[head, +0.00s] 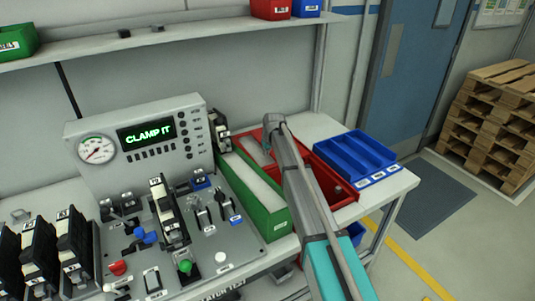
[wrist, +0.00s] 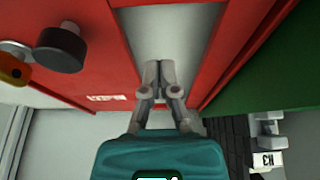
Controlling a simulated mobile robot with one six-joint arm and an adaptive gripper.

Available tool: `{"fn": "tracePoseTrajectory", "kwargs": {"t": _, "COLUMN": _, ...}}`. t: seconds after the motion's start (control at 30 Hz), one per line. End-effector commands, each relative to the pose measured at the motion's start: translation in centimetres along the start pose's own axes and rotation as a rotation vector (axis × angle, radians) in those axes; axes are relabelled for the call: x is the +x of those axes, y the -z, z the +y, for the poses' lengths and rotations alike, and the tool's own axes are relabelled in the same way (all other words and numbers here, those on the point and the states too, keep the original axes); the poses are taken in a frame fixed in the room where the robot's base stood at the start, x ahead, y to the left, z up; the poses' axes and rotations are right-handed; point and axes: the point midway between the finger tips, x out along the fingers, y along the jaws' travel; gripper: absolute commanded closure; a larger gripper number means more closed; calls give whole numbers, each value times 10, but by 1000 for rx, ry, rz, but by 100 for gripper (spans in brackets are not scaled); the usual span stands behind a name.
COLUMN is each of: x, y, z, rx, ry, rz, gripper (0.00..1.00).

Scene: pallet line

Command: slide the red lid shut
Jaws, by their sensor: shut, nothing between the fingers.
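The red box (head: 248,139) stands on the bench between a green bin and a blue tray, and my arm crosses in front of much of it. In the wrist view a flat red panel (wrist: 92,62), which looks like the lid, lies left of a grey strip that appears to be the box's opening (wrist: 172,18). A dark round knob (wrist: 62,48) stands at its left. My gripper (wrist: 158,68) is shut and empty, its fingertips over the grey strip. I cannot tell whether they touch the lid's edge. In the head view the fingertips are hard to make out.
The green bin (head: 270,222) stands close beside the red box on the left. The blue tray (head: 355,158) is on the right. A control panel (head: 140,140) with switches and levers fills the bench at left. A shelf (head: 150,45) runs above.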

Motion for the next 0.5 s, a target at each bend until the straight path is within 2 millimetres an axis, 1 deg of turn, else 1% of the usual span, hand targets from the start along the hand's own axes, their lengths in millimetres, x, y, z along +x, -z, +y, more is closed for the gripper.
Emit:
{"fn": "tracePoseTrajectory", "kwargs": {"t": 0.03, "x": 8, "y": -1, "z": 0, "rx": 0, "ry": 0, "rz": 0, "gripper": 100}}
{"fn": "tracePoseTrajectory", "kwargs": {"t": 0.33, "x": 32, "y": 0, "z": 0, "rx": 0, "ry": 0, "rz": 0, "gripper": 100}}
{"fn": "tracePoseTrajectory", "kwargs": {"t": 0.37, "x": 30, "y": -4, "z": -1, "rx": 0, "ry": 0, "rz": 0, "gripper": 100}}
{"fn": "tracePoseTrajectory", "kwargs": {"t": 0.4, "x": 24, "y": -12, "z": -1, "rx": 0, "ry": 0, "rz": 0, "gripper": 100}}
{"fn": "tracePoseTrajectory", "kwargs": {"t": 0.5, "x": 19, "y": -23, "z": -2, "rx": -1, "ry": 0, "rz": 0, "gripper": 100}}
